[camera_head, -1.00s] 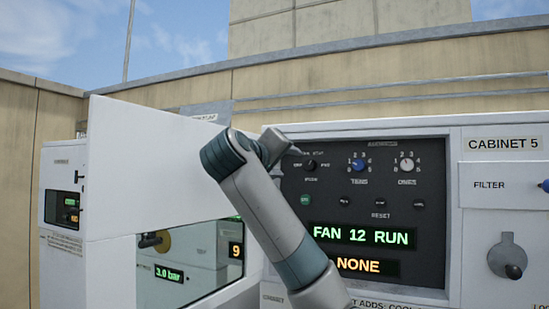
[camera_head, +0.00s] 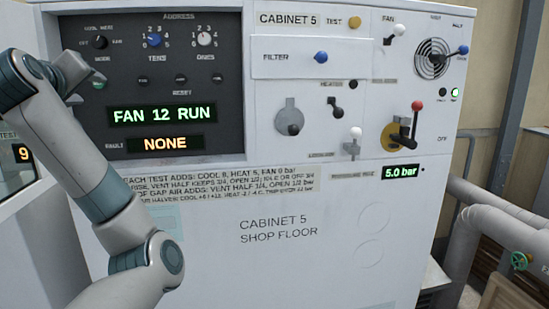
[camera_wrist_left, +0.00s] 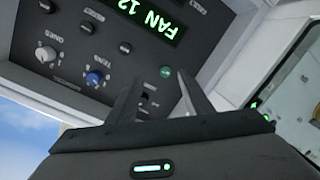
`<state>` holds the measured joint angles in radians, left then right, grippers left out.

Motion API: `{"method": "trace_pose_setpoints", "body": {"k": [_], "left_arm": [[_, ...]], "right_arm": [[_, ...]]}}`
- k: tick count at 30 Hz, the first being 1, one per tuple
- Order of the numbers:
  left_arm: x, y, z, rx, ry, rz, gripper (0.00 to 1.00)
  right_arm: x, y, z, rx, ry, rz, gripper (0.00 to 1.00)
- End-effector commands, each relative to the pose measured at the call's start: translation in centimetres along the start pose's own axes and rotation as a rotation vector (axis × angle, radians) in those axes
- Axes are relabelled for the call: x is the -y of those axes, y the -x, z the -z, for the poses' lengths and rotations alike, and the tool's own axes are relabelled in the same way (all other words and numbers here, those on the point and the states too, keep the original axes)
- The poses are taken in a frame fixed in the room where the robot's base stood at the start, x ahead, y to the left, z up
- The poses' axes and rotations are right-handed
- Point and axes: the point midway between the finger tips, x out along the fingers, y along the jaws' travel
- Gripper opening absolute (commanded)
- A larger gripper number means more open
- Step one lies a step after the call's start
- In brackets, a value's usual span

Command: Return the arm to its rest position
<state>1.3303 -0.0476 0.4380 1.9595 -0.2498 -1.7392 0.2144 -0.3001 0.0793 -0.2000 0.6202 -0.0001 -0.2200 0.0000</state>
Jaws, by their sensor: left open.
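My left arm (camera_head: 85,170) rises from the bottom left in the head view and bends near the left edge. My left gripper (camera_head: 78,80) is small and partly hidden by the wrist there, in front of the dark control panel (camera_head: 190,75). In the left wrist view the two fingers (camera_wrist_left: 158,84) stand apart with nothing held between them. The mode knob (camera_wrist_left: 146,99) shows between the fingers, and a green button (camera_wrist_left: 165,72) is near their tips. I cannot tell whether a finger touches the panel. My right gripper is not in view.
Cabinet 5 (camera_head: 300,235) fills the middle, with displays reading FAN 12 RUN (camera_head: 162,114), NONE (camera_head: 165,143) and 5.0 bar (camera_head: 401,171). Levers, including a red-knobbed one (camera_head: 416,106), stick out at right. Pipes (camera_head: 490,225) run beyond its right side.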

Motion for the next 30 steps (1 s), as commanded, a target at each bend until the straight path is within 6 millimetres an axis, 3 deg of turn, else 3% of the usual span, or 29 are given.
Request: {"method": "trace_pose_setpoints", "body": {"k": [1,6,15,23,30], "left_arm": [[1.3,-1.0,-2.3,0.02,-0.033,0.025,0.46],[5.0,-3.2,-8.9,0.078,-0.137,0.085,0.46],[11.9,-4.7,-21.1,0.203,-0.325,0.162,0.46],[18.2,-3.3,-31.6,0.336,-0.48,0.2,0.46],[24.0,0.2,-41.0,0.475,-0.613,0.211,0.46]], "right_arm": [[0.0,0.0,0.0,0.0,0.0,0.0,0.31],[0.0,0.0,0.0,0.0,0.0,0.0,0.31],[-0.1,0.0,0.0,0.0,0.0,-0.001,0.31],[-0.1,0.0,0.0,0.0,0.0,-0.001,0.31],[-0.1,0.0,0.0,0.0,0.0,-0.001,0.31]]}}
